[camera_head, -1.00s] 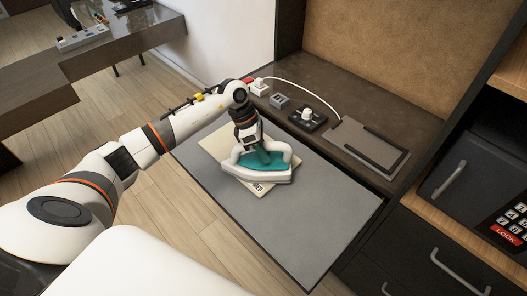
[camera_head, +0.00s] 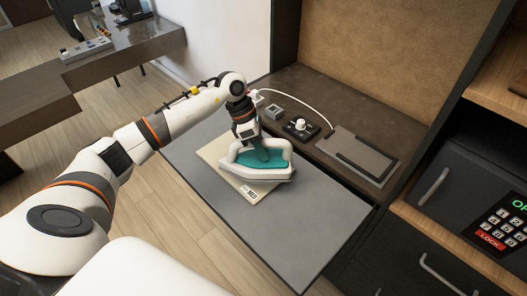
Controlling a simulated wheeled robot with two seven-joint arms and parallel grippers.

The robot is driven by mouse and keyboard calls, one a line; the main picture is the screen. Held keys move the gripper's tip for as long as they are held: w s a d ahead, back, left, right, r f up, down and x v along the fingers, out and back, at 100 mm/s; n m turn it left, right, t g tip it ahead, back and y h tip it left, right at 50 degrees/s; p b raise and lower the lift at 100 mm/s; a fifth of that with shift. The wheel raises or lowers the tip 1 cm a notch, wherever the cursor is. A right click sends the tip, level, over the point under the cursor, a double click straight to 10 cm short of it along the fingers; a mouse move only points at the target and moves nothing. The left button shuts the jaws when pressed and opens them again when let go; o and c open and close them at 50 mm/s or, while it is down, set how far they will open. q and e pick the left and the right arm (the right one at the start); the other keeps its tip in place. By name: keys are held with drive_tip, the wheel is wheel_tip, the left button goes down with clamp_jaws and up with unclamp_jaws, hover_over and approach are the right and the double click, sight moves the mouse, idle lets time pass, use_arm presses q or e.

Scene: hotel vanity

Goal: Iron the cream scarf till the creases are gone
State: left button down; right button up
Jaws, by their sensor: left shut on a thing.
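The cream scarf (camera_head: 215,154) lies flat and folded on the grey pull-out board (camera_head: 300,228), with a small printed label at its front corner. The white and teal iron (camera_head: 281,172) rests over the scarf's middle and right part and hides much of it. My left gripper (camera_head: 257,146) is shut on the iron's handle from above. Creases are too small to make out in the part of the scarf that shows. My right gripper is not in view.
Behind the board, a dark shelf (camera_head: 309,88) holds a black block with a white knob (camera_head: 299,126), a small grey socket (camera_head: 274,112), a white cord (camera_head: 304,98) and a grey plate (camera_head: 350,152). A safe with a keypad (camera_head: 497,226) stands at right. The board's front is clear.

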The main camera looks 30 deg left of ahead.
use_arm(q)
drive_tip(key=shift+r, duration=0.7)
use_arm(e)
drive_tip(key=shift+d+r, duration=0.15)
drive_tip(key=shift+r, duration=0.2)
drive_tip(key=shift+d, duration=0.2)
